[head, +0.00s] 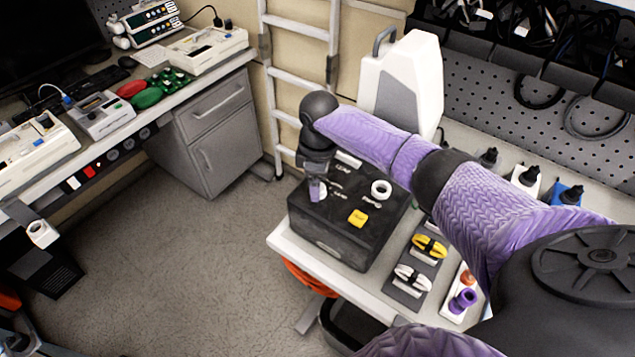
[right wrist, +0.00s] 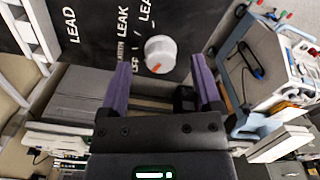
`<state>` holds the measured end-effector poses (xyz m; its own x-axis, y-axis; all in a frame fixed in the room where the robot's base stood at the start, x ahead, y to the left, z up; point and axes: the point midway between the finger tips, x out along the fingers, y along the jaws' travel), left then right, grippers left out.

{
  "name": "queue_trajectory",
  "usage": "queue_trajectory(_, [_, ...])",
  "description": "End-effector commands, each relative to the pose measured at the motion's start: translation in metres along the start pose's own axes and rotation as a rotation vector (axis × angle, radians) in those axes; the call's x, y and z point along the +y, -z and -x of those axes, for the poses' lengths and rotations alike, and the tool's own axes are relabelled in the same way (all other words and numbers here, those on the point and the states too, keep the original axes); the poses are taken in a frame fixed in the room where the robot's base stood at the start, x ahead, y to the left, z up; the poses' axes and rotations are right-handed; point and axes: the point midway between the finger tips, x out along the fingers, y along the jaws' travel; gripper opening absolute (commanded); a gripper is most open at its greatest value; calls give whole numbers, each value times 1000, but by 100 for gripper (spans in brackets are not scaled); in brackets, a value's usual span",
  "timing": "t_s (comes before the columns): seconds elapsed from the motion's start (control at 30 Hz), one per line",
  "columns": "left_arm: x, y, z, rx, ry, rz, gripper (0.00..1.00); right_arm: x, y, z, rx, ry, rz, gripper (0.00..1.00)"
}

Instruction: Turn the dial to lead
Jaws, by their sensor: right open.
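My left gripper is not seen.
A second white round part (head: 381,189) sits on the box's right side. A grey tray (head: 404,292) with yellow and white coiled items lies beside the box. A white case (head: 405,75) stands behind. My right arm covers part of the bench.

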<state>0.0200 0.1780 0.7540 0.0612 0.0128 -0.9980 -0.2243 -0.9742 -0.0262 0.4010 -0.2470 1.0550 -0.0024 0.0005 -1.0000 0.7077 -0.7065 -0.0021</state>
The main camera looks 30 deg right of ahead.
Motion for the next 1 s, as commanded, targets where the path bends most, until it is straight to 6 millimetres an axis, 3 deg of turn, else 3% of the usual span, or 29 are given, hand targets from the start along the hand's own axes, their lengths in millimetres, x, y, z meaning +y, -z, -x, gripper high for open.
queue_trajectory(0.1, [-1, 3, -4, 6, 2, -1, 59, 0, 0, -14, 0, 0, 0, 82])
queue_trajectory(0.37, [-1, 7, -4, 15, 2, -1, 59, 0, 0, -16, 0, -1, -1, 82])
queue_trajectory(0.47, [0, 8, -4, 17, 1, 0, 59, 0, 0, -16, 0, -1, -1, 65])
queue_trajectory(0.77, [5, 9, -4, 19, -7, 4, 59, 0, 0, -16, 0, -1, -1, 2])
queue_trajectory(1.0, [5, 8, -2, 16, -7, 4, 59, 0, 0, -15, 0, -1, -10, 0])
